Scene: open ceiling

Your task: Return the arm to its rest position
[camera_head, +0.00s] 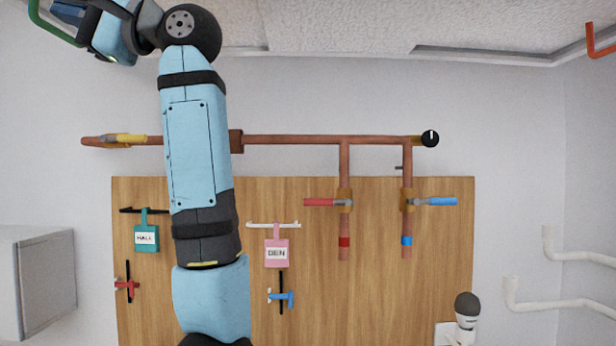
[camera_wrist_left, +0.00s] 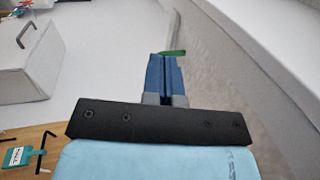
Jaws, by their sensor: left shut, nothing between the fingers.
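My left arm (camera_head: 195,140) comes up through the middle-left of the head view and bends at the top toward the upper left corner. Its gripper is up in that corner, partly cut off and hard to make out there. In the left wrist view my left gripper (camera_wrist_left: 167,65) shows its blue fingers shut together with nothing between them. A green bar (camera_wrist_left: 174,52) shows just past the fingertips; I cannot tell whether they touch. The green bar also shows in the head view (camera_head: 34,12). My right gripper is not in view.
A wooden board (camera_head: 290,325) carries copper pipes, a red lever (camera_head: 320,202), a blue lever (camera_head: 436,201), a teal tag (camera_head: 147,238) and a pink tag (camera_head: 277,252). A grey box (camera_head: 45,280) stands left. White pipes (camera_head: 560,303) and an orange bar (camera_head: 592,40) are right.

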